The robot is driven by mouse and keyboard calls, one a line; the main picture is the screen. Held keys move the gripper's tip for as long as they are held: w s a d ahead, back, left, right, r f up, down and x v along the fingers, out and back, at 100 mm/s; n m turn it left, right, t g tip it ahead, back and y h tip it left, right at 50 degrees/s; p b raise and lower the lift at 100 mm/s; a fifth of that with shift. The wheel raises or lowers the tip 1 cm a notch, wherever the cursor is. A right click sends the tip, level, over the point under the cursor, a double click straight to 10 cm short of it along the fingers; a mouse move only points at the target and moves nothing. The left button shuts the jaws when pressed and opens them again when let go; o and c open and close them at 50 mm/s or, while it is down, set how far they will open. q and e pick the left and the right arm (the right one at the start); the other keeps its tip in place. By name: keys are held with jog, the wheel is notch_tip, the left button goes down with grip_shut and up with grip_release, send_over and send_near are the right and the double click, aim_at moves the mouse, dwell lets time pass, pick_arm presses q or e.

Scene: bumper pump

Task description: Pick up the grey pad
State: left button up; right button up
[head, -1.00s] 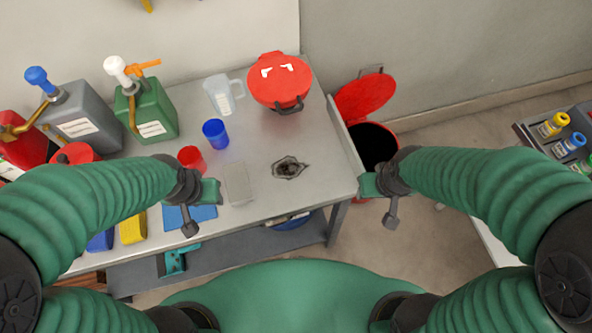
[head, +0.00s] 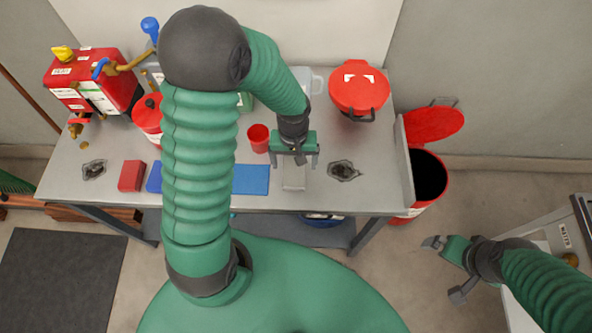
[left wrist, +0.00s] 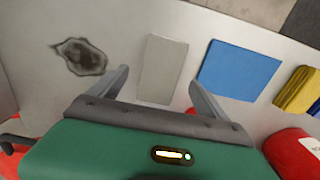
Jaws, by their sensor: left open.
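The grey pad (head: 293,178) is a flat, light grey rectangle lying near the front edge of the table. My left gripper (head: 295,161) is open and empty, pointing down over the back part of the pad. In the left wrist view the pad (left wrist: 160,68) lies between the two spread fingers (left wrist: 158,77), apparently apart from both. I cannot tell the exact height of the fingertips above it. My right gripper (head: 436,243) hangs off the table's right side; whether its jaws are open does not show clearly.
A blue pad (head: 250,180) lies just left of the grey pad, with a red cup (head: 258,138) behind. A dark stain (head: 343,171) is to the right. A red-lidded pot (head: 359,90) stands farther back. A red bin (head: 428,180) stands beyond the table's right end.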

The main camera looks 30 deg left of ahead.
aim_at(293, 168)
pick_arm(q)
jog(key=f, duration=0.1)
jog(key=a+f, duration=0.1)
jog(key=f, duration=0.2)
jog(key=shift+w+a, duration=0.2)
jog(key=shift+a, duration=0.05)
jog(key=shift+d, duration=0.25)
jog(key=shift+s+d+r, duration=0.1)
jog(key=shift+d+r, duration=0.15)
jog(key=shift+d, duration=0.45)
jog(key=shift+c, duration=1.1)
jog(key=shift+d, duration=0.15)
jog(key=shift+c, duration=2.3)
jog(key=shift+s+a+f, duration=0.1)
jog(key=shift+a, duration=0.5)
jog(key=c, duration=0.7)
pick_arm(e)
jog(key=shift+a, duration=0.45)
